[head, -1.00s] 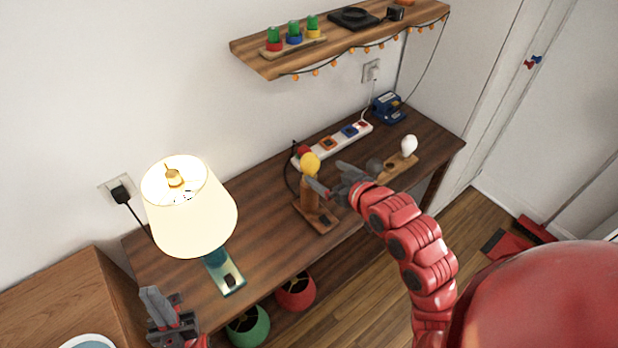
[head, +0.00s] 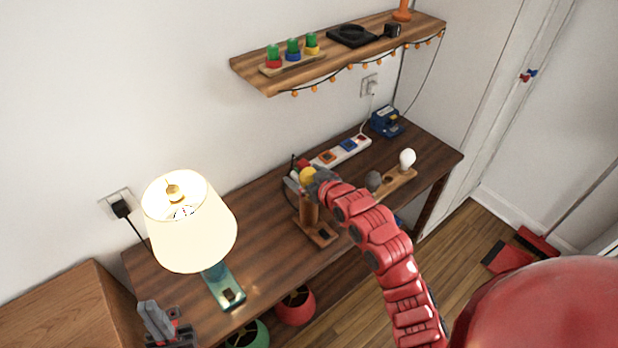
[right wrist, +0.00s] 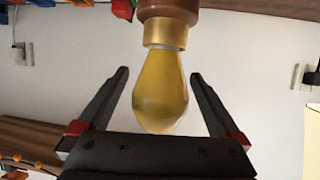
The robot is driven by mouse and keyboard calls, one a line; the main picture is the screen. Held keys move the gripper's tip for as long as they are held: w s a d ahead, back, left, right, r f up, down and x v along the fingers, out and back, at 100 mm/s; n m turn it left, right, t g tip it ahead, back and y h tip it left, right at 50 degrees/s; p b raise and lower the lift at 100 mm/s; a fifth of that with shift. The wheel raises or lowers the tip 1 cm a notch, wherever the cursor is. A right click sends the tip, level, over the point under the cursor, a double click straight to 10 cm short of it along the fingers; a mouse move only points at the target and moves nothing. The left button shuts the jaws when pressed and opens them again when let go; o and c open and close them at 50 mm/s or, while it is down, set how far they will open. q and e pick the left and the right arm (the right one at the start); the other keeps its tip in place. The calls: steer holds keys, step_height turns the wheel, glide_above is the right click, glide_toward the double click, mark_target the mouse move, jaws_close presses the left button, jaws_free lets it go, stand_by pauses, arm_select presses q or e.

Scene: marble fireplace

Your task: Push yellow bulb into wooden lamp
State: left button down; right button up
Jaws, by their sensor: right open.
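The yellow bulb (head: 307,175) sits upright at the top of the wooden lamp (head: 309,208), which stands on the dark wooden table. In the right wrist view the bulb (right wrist: 161,95) appears upside down, its metal neck at the gold collar of the wooden lamp (right wrist: 168,9). How deep it sits in the socket I cannot tell. My right gripper (head: 303,181) is open around the bulb. In the right wrist view, gaps show between the bulb and both fingers of that gripper (right wrist: 160,92). My left gripper (head: 163,322) is at the lower left, away from the lamp; its jaw opening is unclear.
A lit lamp with a cream shade (head: 190,225) stands left on the table (head: 262,232). A power strip (head: 340,152) lies behind the wooden lamp. A wooden holder (head: 398,184) with a white bulb (head: 407,158) is to the right. A shelf (head: 350,58) hangs above.

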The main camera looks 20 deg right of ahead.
steer(key=c, duration=1.6)
steer(key=shift+o, duration=0.2)
steer(key=shift+r, duration=0.1)
